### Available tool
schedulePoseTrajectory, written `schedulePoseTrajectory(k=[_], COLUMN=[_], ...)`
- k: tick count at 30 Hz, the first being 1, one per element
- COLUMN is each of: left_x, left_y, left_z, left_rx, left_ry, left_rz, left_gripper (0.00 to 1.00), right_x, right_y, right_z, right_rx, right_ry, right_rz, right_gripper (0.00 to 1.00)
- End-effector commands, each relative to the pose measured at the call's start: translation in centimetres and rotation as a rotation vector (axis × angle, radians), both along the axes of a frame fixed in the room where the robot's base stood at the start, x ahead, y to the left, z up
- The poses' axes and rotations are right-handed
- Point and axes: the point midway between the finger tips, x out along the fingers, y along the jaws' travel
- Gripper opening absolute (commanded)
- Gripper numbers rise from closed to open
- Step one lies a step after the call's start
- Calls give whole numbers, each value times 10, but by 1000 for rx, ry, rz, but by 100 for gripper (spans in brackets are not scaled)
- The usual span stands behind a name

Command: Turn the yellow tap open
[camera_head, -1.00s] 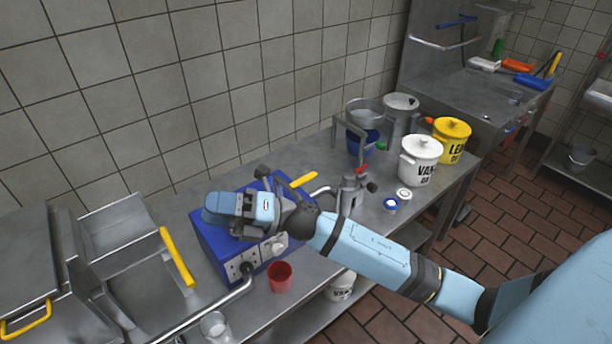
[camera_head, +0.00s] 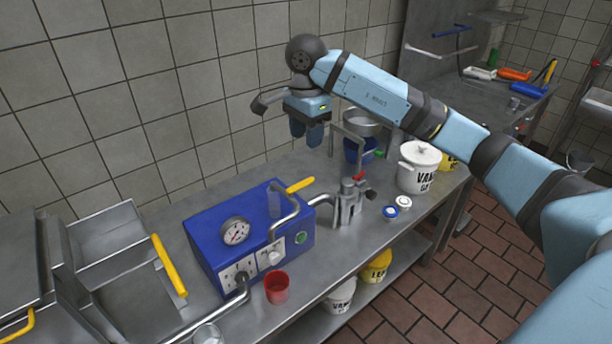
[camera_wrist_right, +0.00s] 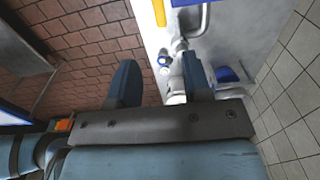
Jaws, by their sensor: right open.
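The yellow tap (camera_head: 300,185) is a short yellow lever at the back right corner of the blue machine (camera_head: 205,240), beside a bent metal pipe. A yellow bar, which looks like the tap's lever, shows at the top of the right wrist view (camera_wrist_right: 159,12). My right gripper (camera_head: 307,133) hangs in the air above and behind the tap, near the tiled wall, fingers pointing down. It is open and empty, apart from the tap; its two fingers show spread in the right wrist view (camera_wrist_right: 160,82). My left gripper is not in view.
A metal pump fitting (camera_head: 349,203) stands right of the machine. A white lidded pot (camera_head: 417,170), a blue container (camera_head: 358,150) and small lids are further right. A red cup (camera_head: 277,288) stands in front. A press with a yellow handle (camera_head: 168,265) is left.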

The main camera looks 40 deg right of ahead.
Motion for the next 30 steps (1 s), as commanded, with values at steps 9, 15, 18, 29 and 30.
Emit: schedulePoseTrajectory(k=[9, 15, 18, 29, 30], left_x=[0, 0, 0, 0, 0], left_y=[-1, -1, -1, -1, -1], left_z=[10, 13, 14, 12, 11], left_rx=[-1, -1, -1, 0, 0], left_ry=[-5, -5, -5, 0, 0], left_rz=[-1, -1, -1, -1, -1], left_gripper=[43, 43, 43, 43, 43], right_x=[-1, -1, -1, 0, 0], right_y=[1, 1, 1, 1, 1], right_z=[-68, -101, -110, -117, -117], right_rx=[4, 5, 4, 4, 4], right_ry=[5, 3, 2, 0, 0], right_rz=[1, 1, 0, 1, 1], right_gripper=[45, 45, 45, 45, 42])
